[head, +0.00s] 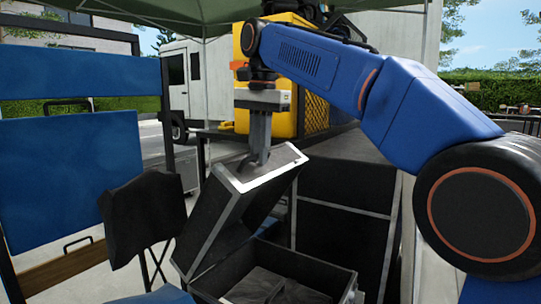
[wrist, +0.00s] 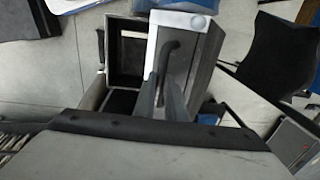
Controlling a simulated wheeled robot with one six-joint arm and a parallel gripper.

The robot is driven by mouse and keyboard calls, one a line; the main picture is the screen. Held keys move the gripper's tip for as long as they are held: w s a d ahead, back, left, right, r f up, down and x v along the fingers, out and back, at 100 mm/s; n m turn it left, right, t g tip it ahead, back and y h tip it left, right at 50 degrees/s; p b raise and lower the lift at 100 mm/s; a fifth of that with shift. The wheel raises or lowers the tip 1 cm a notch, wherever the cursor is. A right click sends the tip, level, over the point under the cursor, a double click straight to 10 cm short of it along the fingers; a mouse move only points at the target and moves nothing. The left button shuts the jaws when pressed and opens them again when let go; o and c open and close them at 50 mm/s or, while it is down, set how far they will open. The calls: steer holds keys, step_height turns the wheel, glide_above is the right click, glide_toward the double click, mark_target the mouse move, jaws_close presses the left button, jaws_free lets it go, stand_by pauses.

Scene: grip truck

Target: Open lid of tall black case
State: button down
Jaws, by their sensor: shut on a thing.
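The tall black case (head: 344,283) with silver edges stands at the bottom middle of the head view. Its lid (head: 226,220) is raised and tilted up to the left, and the dark inside of the case shows below it. My gripper (head: 259,157) is at the upper edge of the lid, fingers pointing down, shut on a dark curved handle on the lid. In the wrist view the handle (wrist: 168,58) lies between the fingers of my gripper (wrist: 163,85), over the lid's side (wrist: 202,60). The case opening (wrist: 127,55) shows to the left of the lid.
A black folding chair (head: 145,215) and blue panels (head: 60,160) stand to the left. A larger black case (head: 340,180) stands behind to the right. A yellow cabinet (head: 285,75) and a white truck (head: 190,80) are farther back. Grey paving shows around the case.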

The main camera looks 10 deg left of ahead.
steer(key=shift+w+a+f, duration=0.1)
steer(key=shift+a+f, duration=0.1)
steer(key=shift+f, duration=0.05)
steer(key=c, duration=1.8)
jaws_free()
steer(key=shift+d+r, duration=0.1)
